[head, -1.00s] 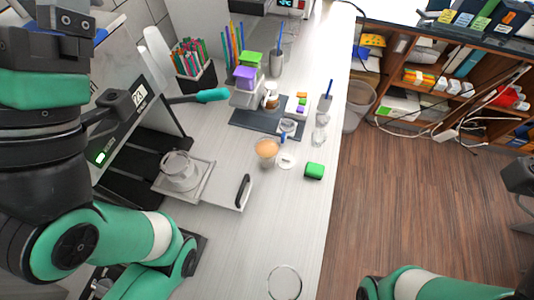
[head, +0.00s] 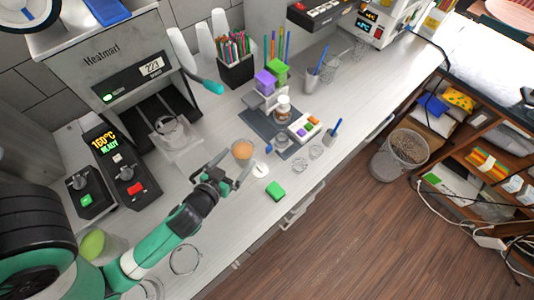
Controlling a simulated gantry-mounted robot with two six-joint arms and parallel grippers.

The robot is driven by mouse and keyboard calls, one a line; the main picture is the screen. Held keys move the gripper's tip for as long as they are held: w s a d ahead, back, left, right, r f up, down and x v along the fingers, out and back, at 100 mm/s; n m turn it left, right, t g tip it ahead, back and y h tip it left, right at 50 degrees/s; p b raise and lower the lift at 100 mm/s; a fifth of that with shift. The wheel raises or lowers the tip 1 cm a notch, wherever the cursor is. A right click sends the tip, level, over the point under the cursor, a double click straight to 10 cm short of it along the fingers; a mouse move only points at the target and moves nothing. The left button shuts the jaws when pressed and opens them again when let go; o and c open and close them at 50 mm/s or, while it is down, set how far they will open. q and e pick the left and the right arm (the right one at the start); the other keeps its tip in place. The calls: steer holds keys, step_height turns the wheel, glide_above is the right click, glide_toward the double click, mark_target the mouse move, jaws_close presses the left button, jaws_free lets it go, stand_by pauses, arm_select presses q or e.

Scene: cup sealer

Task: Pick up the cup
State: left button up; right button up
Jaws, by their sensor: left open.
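The cup (head: 243,149) with a tan drink stands upright on the white counter, right of the sealer's tray. My left gripper (head: 235,166) is open and close to the cup on its near side, with its fingers pointing toward it. The fingers seem not to be around the cup; whether one touches it I cannot tell. The sealer (head: 125,70) stands at the left with its clear cup holder (head: 175,135) pulled out in front. My right gripper is not in view.
A white lid (head: 261,170) and a green block (head: 275,190) lie right of my left gripper. Clear empty cups (head: 315,151) and a dark mat (head: 270,128) with small containers are beyond the cup. A pen holder (head: 236,68) stands farther back. The counter's right edge is near.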

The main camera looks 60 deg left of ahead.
mark_target(246, 145)
arm_select(q)
steer(key=w+a+f, duration=0.2)
steer(key=a+f, duration=0.1)
steer(key=a, duration=0.1)
steer(key=shift+w+p, duration=0.4)
steer(key=x, duration=0.2)
steer(key=f+x, duration=0.1)
steer(key=x, duration=0.2)
steer(key=shift+a, duration=0.15)
steer(key=c, duration=1.2)
steer(key=shift+c, duration=0.9)
steer(key=shift+r, duration=0.1)
